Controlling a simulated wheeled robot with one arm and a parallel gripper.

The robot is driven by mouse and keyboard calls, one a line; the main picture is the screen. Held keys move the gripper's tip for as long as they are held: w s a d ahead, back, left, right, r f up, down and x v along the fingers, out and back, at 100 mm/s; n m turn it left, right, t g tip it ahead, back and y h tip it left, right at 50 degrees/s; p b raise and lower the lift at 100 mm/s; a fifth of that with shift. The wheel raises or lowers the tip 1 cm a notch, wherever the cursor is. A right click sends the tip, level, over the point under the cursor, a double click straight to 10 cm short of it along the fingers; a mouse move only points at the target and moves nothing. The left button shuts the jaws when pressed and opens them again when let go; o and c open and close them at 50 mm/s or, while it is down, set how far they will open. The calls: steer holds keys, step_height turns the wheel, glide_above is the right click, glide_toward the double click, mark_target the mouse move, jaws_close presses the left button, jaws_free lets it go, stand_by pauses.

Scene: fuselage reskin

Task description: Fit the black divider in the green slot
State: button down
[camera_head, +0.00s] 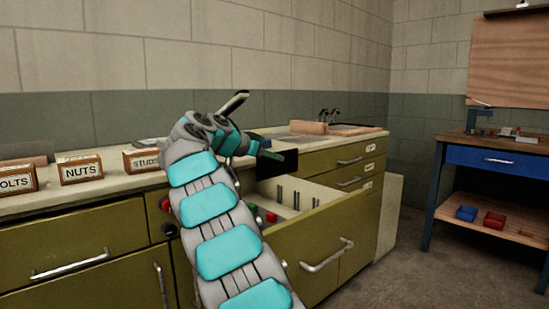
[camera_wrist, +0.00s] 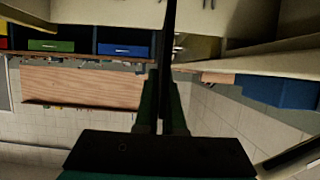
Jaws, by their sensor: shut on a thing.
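My gripper (camera_head: 270,155) is shut on the black divider (camera_head: 284,165), a flat dark panel held above the open drawer (camera_head: 317,238). In the wrist view the fingers (camera_wrist: 163,108) are closed around the divider (camera_wrist: 168,45), which shows edge-on as a thin dark strip. Several upright metal posts (camera_head: 296,199) stand inside the drawer. A small green piece (camera_head: 252,209) shows near the drawer's left part, partly behind my arm. I cannot tell whether it marks the green slot; the slot itself is not clearly seen.
A small red piece (camera_head: 271,217) sits near the green one. A workbench (camera_head: 495,155) with a blue drawer stands at the right. The floor between (camera_head: 415,255) is clear.

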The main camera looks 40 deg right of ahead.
mark_target(274, 176)
steer(key=shift+a+f, duration=0.1)
step_height(274, 176, down, 6)
steer(key=b, duration=0.6)
steer(key=shift+r, duration=0.2)
steer(key=shift+b, duration=0.4)
stand_by(1.4)
